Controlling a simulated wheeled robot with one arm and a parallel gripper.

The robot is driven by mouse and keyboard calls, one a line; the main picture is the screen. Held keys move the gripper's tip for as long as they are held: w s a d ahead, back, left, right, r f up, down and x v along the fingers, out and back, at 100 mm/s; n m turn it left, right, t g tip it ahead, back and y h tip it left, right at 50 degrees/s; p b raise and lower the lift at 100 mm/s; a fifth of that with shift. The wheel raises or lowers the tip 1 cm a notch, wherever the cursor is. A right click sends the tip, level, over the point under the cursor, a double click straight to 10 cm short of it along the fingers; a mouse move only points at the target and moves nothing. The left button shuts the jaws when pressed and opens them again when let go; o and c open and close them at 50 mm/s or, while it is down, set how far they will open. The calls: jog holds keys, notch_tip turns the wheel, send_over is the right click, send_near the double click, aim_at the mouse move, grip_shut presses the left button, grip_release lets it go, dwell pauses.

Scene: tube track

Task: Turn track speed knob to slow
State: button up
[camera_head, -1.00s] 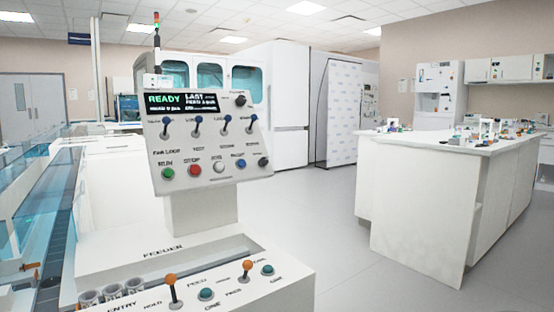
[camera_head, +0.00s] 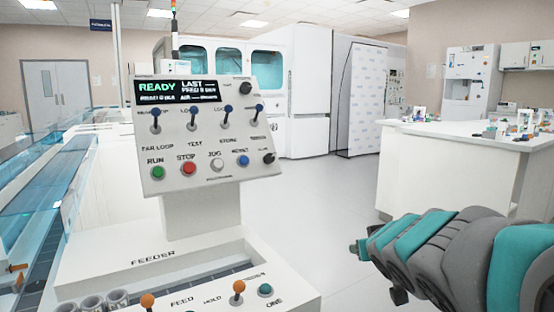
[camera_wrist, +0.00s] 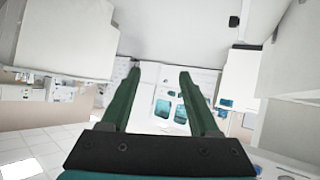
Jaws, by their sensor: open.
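The control panel (camera_head: 205,130) stands tilted on a white pedestal in the head view. It has two black knobs: one at the upper right (camera_head: 245,88) and one at the lower right (camera_head: 268,158). Their labels are too small to read, so I cannot tell which sets the track speed or where either points. My gripper (camera_wrist: 160,74) is open and empty in the wrist view, its two dark green fingers apart. In the head view my arm reaches in from the right, its end to the right of and below the panel, apart from it.
The panel also has a READY display (camera_head: 180,91), several blue-tipped toggles and a row of coloured buttons. Below it is the feeder deck (camera_head: 150,258) with orange-tipped levers. A glass-covered track (camera_head: 40,200) runs along the left. A white counter (camera_head: 440,165) stands at the right, with open floor between.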

jog(key=w+a+r+n+t+y, duration=0.2)
jog(key=w+a+r+t+y, duration=0.15)
jog(key=w+a+r, duration=0.45)
jog(key=n+y, duration=0.5)
jog(key=y, duration=0.3)
send_near(272, 160)
jog(key=shift+g+h, duration=0.25)
jog(key=shift+g, duration=0.1)
jog(key=x, duration=0.7)
jog(key=shift+r, duration=0.4)
jog(key=shift+x, duration=0.85)
jog(key=shift+r, duration=0.1)
jog(key=shift+c, duration=0.4)
grip_shut()
